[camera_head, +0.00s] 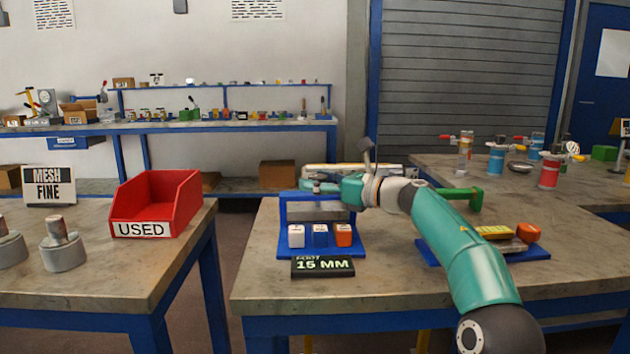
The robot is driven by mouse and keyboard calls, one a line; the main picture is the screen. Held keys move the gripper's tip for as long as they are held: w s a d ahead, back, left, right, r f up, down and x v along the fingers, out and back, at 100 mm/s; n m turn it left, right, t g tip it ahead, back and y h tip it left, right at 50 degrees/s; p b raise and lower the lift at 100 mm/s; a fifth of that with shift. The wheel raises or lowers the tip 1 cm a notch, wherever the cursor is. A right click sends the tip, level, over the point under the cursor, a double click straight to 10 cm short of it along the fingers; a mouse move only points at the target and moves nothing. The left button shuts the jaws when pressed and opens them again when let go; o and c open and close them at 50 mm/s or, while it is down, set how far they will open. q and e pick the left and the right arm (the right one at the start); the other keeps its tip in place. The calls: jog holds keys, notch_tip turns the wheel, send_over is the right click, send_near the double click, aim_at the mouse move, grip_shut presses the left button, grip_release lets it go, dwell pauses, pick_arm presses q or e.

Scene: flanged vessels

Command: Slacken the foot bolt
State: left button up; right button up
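My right arm reaches in from the lower right. Its gripper (322,186) is at the top of a blue rack (352,250) on the middle table, and the fingers are too small and overlapped to tell whether they hold anything. The rack carries a grey bar (318,214) and a white block (296,236), a blue block (320,236) and an orange block (344,235). A black sign (322,267) in front reads "FOOT 15 MM". I cannot make out a foot bolt. My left gripper is not in view.
A red bin marked USED (155,200) and grey flanged pieces (62,250) stand on the left table. A gap separates the two tables. A blue mat (535,252) with an orange piece (528,232) lies to the right. Blue (496,158) and red (549,171) vessels stand behind.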

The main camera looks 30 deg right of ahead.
jog(key=shift+r, duration=0.2)
jog(key=shift+s, duration=0.15)
jog(key=shift+s+d, duration=0.15)
jog(key=shift+s, duration=0.05)
jog(key=v, duration=1.1)
jog(key=shift+s, duration=0.2)
jog(key=shift+f, duration=0.1)
